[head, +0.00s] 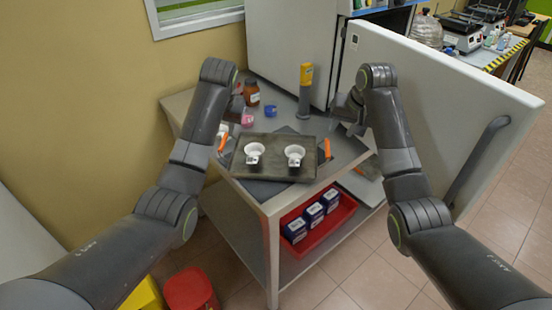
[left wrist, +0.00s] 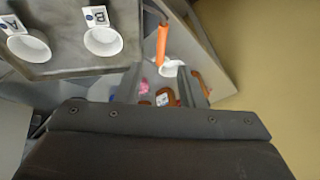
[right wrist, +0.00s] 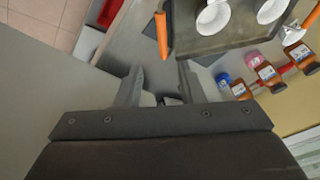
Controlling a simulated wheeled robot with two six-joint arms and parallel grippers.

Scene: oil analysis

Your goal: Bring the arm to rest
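My left gripper (head: 234,108) is at the left of the cart top. The left wrist view shows its two fingers apart (left wrist: 160,80) with nothing held between them. My right gripper (head: 347,110) is above the right side of the cart, near the white door. In the right wrist view its fingers (right wrist: 158,80) are also apart and empty. A dark tray (head: 240,172) lies on the cart with two white cups, one at left (head: 254,149) and one at right (head: 295,152). Labels A and B show beside the cups in the left wrist view. Orange handles (head: 223,138) (head: 327,148) stand at the tray's sides, apart from the fingers.
A brown bottle (head: 251,94), pink and blue caps (head: 271,111) and a yellow-topped dispenser (head: 304,95) stand at the cart's back. A large white door (head: 440,110) stands open close to my right arm. A red bin (head: 340,216) with blue boxes is on the lower shelf.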

